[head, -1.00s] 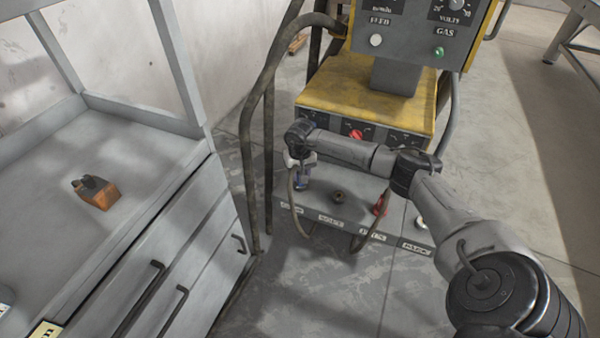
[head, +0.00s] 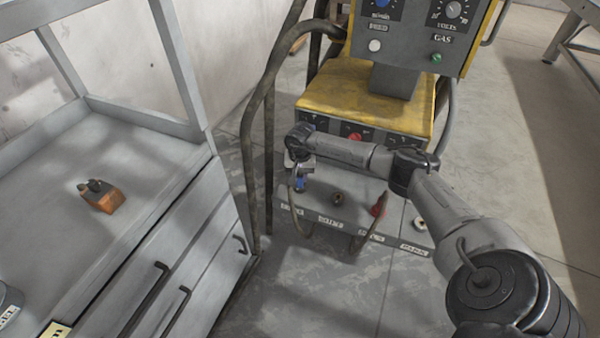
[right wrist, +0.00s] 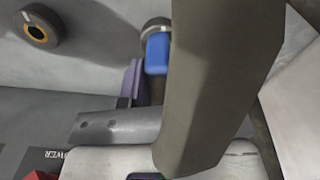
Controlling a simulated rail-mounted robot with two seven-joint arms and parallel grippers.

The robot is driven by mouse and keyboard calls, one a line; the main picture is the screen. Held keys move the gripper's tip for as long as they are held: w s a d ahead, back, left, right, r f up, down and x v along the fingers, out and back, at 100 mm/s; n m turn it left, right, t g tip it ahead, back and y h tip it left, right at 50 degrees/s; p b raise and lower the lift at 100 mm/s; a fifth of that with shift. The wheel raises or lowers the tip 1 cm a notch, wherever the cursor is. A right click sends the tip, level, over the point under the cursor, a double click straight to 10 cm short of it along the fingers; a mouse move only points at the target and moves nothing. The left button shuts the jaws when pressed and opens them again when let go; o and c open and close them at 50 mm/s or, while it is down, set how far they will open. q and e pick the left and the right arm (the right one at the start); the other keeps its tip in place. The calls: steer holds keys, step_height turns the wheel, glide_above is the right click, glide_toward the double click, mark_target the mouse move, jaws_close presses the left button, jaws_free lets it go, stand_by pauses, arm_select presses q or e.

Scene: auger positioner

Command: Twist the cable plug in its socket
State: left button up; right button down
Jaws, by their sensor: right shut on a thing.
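The cable plug has a blue body (head: 300,184) and sits at the leftmost socket of the grey panel, below the yellow machine. In the right wrist view the blue part (right wrist: 157,54) meets a round grey socket ring (right wrist: 156,25). A thick brown-grey cable (right wrist: 215,80) crosses in front and hides part of the plug. My right gripper (head: 300,172) is at the plug, shut on it; its fingers are small and partly hidden in the head view. A purple finger pad (right wrist: 134,80) shows beside the blue part. My left gripper is not in view.
An empty socket (head: 337,199) and a red plug (head: 379,208) sit further right on the panel. The yellow machine (head: 350,95) stands behind. A grey cabinet (head: 150,155) with an orange-brown block (head: 104,197) is at left. A hanging cable (head: 250,150) runs between them.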

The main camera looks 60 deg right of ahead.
steer(key=shift+m, duration=0.3)
steer(key=c, duration=0.9)
jaws_free()
steer(key=shift+o, duration=0.2)
steer(key=shift+r, duration=0.15)
steer(key=shift+r+p, duration=0.3)
steer(key=shift+r, duration=0.05)
step_height(320, 180, up, 13)
steer(key=p, duration=0.6)
